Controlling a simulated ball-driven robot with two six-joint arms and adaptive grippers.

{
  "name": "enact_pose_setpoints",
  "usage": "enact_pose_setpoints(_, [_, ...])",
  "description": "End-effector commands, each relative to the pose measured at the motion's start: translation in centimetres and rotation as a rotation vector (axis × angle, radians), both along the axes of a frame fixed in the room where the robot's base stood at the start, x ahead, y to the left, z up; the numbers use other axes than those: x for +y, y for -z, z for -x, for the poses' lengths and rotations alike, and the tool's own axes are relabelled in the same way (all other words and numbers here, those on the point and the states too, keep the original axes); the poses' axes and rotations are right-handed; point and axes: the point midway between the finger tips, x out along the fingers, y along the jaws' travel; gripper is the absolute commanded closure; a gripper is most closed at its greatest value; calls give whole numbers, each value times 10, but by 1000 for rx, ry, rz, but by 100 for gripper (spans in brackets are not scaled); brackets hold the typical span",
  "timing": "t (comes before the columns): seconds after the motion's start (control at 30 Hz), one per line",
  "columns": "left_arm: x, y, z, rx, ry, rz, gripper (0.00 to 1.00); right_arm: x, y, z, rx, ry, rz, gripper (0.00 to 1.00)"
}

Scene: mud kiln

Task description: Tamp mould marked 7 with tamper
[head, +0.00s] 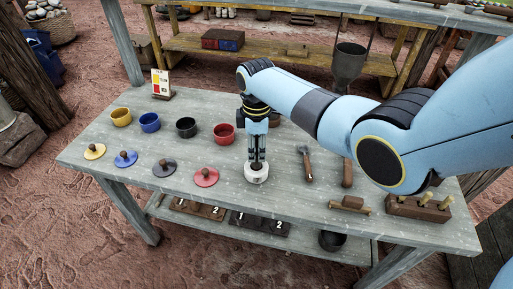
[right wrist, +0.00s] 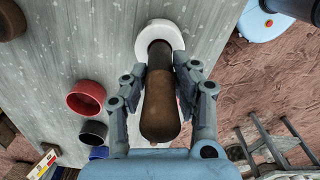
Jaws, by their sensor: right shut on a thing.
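My right gripper (head: 257,163) is shut on the brown handle of a tool that looks like the tamper (right wrist: 160,108). A white round piece (head: 256,175) is at the handle's lower end, at the tabletop near its front edge. I cannot tell whether it touches the table or is part of the tool. In the right wrist view the fingers of the gripper (right wrist: 160,85) close on both sides of the handle. I see no mould with a readable 7. Dark plates (head: 196,209) marked 1 and 2 lie on the shelf under the table. My left gripper is not in view.
Yellow, blue, black and red cups (head: 223,134) stand on the table (head: 120,165), with knobbed lids (head: 206,178) before them. A card stand (head: 161,85) is at the back left.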

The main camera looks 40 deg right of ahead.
Motion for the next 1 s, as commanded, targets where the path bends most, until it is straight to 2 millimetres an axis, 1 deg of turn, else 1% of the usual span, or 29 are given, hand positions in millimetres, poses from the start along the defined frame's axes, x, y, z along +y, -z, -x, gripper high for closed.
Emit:
enact_pose_setpoints(0.03, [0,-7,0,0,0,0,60,0,-7,0,-1,0,0,100])
enact_pose_setpoints(0.53, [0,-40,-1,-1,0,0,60,0,-38,-1,-1,0,0,100])
enact_pose_setpoints(0.9, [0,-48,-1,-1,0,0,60,0,-60,-1,-2,0,0,100])
enact_pose_setpoints(1.0, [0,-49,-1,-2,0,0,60,0,-63,-1,-2,0,0,100])
